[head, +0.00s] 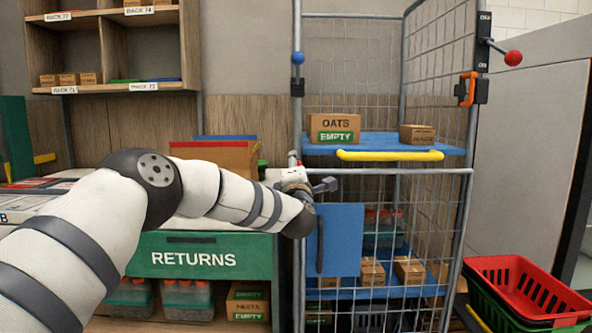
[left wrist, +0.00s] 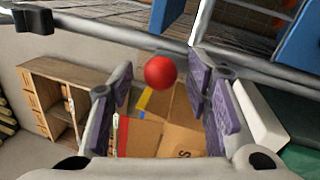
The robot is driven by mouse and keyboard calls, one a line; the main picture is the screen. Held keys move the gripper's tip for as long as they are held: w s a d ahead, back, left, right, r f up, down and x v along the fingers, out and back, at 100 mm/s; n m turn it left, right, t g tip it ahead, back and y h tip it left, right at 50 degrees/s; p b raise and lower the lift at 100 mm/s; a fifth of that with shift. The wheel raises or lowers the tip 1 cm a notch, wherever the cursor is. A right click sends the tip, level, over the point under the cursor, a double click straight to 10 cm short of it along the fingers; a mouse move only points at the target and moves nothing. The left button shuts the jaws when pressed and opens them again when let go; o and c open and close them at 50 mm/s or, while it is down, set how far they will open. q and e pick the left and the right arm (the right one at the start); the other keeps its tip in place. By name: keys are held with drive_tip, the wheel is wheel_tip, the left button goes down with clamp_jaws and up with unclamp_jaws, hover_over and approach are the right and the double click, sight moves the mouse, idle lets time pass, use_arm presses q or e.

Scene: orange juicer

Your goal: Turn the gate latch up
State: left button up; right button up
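A red ball knob (left wrist: 160,72) shows in the left wrist view, between the spread, purple-padded fingers of my left gripper (left wrist: 165,92). The fingers look apart from it, and the gripper is open and empty. In the head view my left gripper (head: 299,180) is at the left post of the wire cage, at the height of the lower gate's top rail (head: 395,171). Only a small red spot shows beside it there; the arm and gripper hide most of the latch, so its angle is unclear. My right gripper is not in view.
The cage also has a blue knob (head: 297,58) above, a red knob (head: 513,58) and an orange latch (head: 467,88) at right. A yellow bar (head: 390,155) edges the blue shelf. A blue panel (head: 335,240) hangs below the gripper.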

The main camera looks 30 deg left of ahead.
use_arm(q)
drive_tip(key=v, duration=1.2)
